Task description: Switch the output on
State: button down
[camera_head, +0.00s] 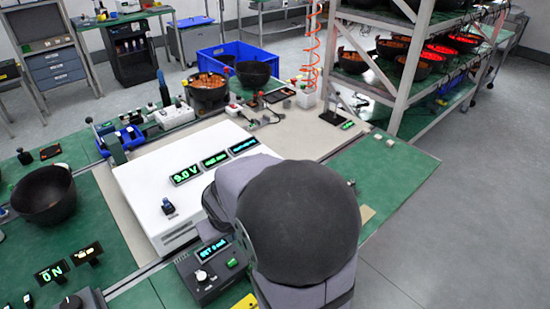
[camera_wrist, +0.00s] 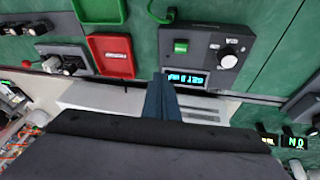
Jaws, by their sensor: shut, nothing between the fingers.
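The white supply unit (camera_head: 160,185) stands on the bench, with lit green displays reading 9.0 V (camera_head: 186,173) and others beside it. A small dark switch with a blue part (camera_head: 168,206) is on its top. A dark control box (camera_head: 208,272) with a green button (camera_head: 231,263), a white knob and a lit display stands in front of it. The box shows upside down in the wrist view (camera_wrist: 205,45), with its green button (camera_wrist: 181,46). My gripper (camera_wrist: 160,80) is shut and empty, its blue fingers near the box's display edge; contact cannot be told. My arm hides it in the head view.
A black bowl (camera_head: 44,194) is at left. A red tray (camera_wrist: 110,55) and green tray (camera_wrist: 100,10) lie beside the control box. A rack (camera_head: 405,70) stands back right.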

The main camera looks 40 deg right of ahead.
jog(key=w+d+r+t+h+b, duration=0.1)
jog(key=w+d+r+t, duration=0.2)
jog(key=w+d, duration=0.5)
jog(key=w+d+r+t+h, duration=0.1)
jog(key=w+d+r+t, duration=0.3)
jog(key=d, duration=0.8)
jog(key=s+d+n+t+y+b, duration=0.1)
jog(key=s+d+t+y, duration=0.2)
jog(key=d, duration=0.6)
jog(key=shift+s+d+r+y, duration=0.25)
jog(key=shift+s+y, duration=0.25)
jog(key=shift+s, duration=0.3)
jog(key=shift+w+a, duration=0.1)
jog(key=shift+w, duration=0.05)
